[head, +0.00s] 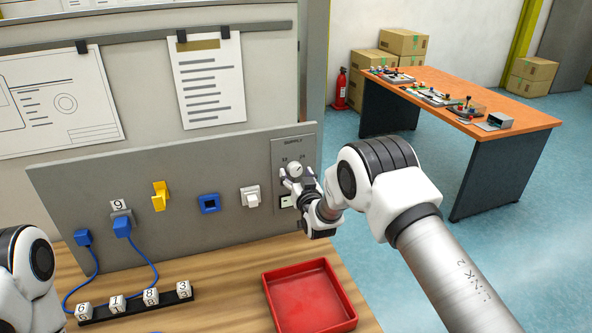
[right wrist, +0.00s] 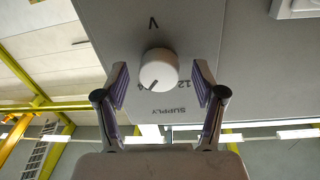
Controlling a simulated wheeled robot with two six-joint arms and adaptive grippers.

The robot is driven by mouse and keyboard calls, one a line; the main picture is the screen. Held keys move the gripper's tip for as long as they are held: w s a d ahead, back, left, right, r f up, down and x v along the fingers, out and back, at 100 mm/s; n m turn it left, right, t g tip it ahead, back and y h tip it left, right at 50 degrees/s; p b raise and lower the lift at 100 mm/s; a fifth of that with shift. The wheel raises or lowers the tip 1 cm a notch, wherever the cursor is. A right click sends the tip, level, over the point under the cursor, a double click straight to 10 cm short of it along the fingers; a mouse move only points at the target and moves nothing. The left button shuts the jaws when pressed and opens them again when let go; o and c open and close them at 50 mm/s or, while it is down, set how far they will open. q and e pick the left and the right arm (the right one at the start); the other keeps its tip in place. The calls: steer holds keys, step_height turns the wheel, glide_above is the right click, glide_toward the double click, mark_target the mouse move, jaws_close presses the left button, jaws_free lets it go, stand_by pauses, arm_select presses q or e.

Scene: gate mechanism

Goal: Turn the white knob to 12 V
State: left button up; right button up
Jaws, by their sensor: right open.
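The white knob (head: 296,170) sits on the grey SUPPLY plate (head: 293,143) at the right end of the upright panel. In the right wrist view the knob (right wrist: 158,70) is seen face on, with the lettering upside down. Its dark pointer line points to the lower left of that picture. A "12" mark shows to the knob's lower right, partly beside a finger. My right gripper (right wrist: 160,84) is open, its purple-padded fingers on either side of the knob with visible gaps. In the head view the right gripper (head: 298,174) partly hides the plate's markings.
The grey panel (head: 90,188) also carries a yellow lever (head: 160,196), a blue socket (head: 209,203), a white switch (head: 250,196) and blue plugs with a cable. A red tray (head: 310,298) and a rack of numbered cubes stand on the wooden bench below.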

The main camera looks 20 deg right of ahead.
steer(key=shift+w, duration=0.25)
steer(key=c, duration=1.1)
steer(key=shift+c, duration=0.2)
